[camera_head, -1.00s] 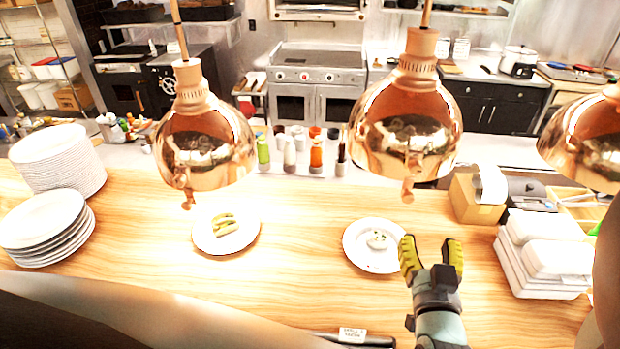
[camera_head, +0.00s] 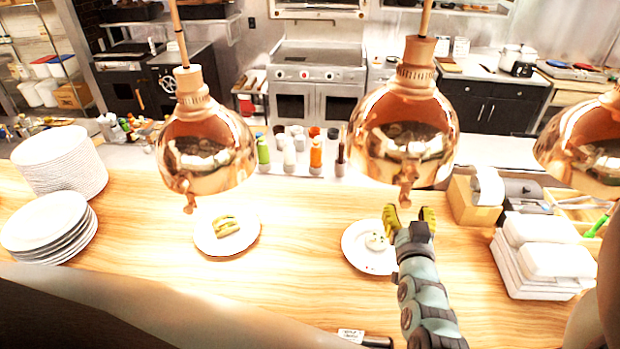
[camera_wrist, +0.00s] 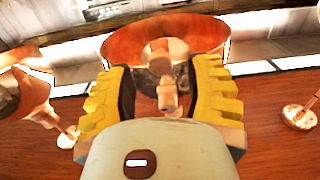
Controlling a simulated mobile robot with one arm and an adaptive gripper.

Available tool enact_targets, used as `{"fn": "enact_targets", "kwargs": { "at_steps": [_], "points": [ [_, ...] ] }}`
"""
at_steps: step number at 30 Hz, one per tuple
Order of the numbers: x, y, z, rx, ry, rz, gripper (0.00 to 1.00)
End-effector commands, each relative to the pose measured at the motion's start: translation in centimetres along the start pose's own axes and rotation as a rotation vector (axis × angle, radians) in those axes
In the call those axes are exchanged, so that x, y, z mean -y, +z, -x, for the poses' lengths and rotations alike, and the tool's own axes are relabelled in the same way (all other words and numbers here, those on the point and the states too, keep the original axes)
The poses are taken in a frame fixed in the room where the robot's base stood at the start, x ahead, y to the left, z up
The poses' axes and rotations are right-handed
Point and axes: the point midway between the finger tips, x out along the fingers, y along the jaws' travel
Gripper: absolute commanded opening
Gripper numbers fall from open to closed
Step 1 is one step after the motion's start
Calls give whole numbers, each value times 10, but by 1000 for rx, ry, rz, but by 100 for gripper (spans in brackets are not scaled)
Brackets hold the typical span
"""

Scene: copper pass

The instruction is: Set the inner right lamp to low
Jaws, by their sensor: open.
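Three copper heat lamps hang over the counter in the head view: a left lamp (camera_head: 207,148), a middle lamp (camera_head: 405,138) and a right lamp (camera_head: 588,145) cut by the frame edge. The frames do not label which is the inner right one. A small copper knob (camera_head: 406,194) hangs below the middle lamp. My gripper (camera_head: 409,214) is open, its yellow fingers just below and around that knob's place in the picture. In the wrist view a lamp (camera_wrist: 204,35) is straight ahead, and its knob (camera_wrist: 167,98) shows between the open fingers (camera_wrist: 165,100). Contact is not visible.
A plate (camera_head: 352,256) with food lies below the middle lamp, another plate (camera_head: 208,249) below the left one. Plate stacks (camera_head: 45,235) stand at left, white boxes (camera_head: 550,262) at right. The counter between is mostly clear.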

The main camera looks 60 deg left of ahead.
Motion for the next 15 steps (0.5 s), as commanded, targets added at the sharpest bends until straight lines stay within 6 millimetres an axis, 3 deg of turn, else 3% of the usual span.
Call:
{"fn": "enact_targets", "kwargs": {
  "at_steps": [9,15],
  "points": [
    [3,0,-41,-2,-6,-1,52],
    [2,1,-51,2,-5,-1,52]
  ]
}}
